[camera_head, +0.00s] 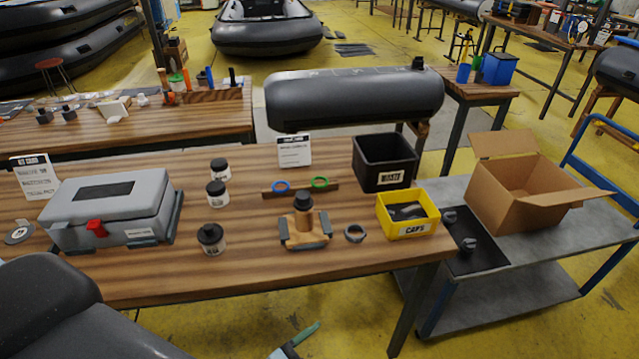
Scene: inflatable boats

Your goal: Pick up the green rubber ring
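The green rubber ring (320,182) lies flat at the right end of a narrow dark wooden strip (300,188) on the wooden workbench (250,277). A blue ring (281,186) lies on the same strip, to its left. Part of what looks like my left gripper (296,341) shows at the bottom edge, a teal finger in front of and below the bench, well apart from the ring. Its other finger is not clear, so I cannot tell whether it is open. The dark arm link (45,305) at lower left looks like mine. My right gripper is not in view.
A fixture with a black-capped post (304,225) and a grey ring (354,233) stand in front of the strip. A black waste bin (385,165) and yellow caps bin (408,213) are right. Dark-lidded jars (211,239) and a grey case (110,208) are left.

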